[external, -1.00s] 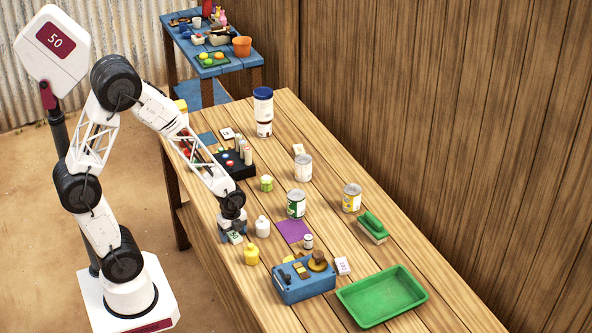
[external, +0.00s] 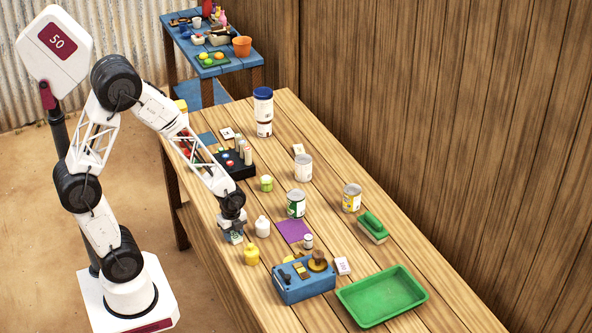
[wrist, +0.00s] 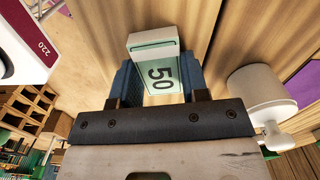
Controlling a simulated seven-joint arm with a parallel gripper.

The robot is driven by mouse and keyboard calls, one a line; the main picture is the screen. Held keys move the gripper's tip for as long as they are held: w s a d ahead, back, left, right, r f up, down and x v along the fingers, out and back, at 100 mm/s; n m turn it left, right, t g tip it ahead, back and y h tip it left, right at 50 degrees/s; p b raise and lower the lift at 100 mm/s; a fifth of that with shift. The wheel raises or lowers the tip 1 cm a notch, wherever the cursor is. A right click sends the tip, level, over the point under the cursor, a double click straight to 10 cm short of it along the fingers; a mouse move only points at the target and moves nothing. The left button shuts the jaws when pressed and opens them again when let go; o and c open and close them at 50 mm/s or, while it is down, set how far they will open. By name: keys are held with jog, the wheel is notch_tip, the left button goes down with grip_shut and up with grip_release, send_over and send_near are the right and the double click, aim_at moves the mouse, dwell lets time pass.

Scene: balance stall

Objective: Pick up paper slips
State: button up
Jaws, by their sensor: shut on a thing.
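My gripper (external: 233,237) is low over the near left edge of the table. Only a small part of this block shows in the external view.
A white bottle (external: 262,227) stands close to the right of my gripper, with a yellow bottle (external: 251,255) nearer. A blue box (external: 302,288), green tray (external: 346,311), purple sheet (external: 292,231) and several cans are further right. A dark rack (external: 238,170) stands behind.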

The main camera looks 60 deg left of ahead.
aim_at(233, 234)
jog(key=shift+r, duration=0.1)
jog(key=shift+r, duration=0.8)
notch_tip(233, 234, up, 2)
jog(key=s+d+r, duration=0.1)
jog(key=s, duration=1.5)
jog(key=shift+r, duration=0.1)
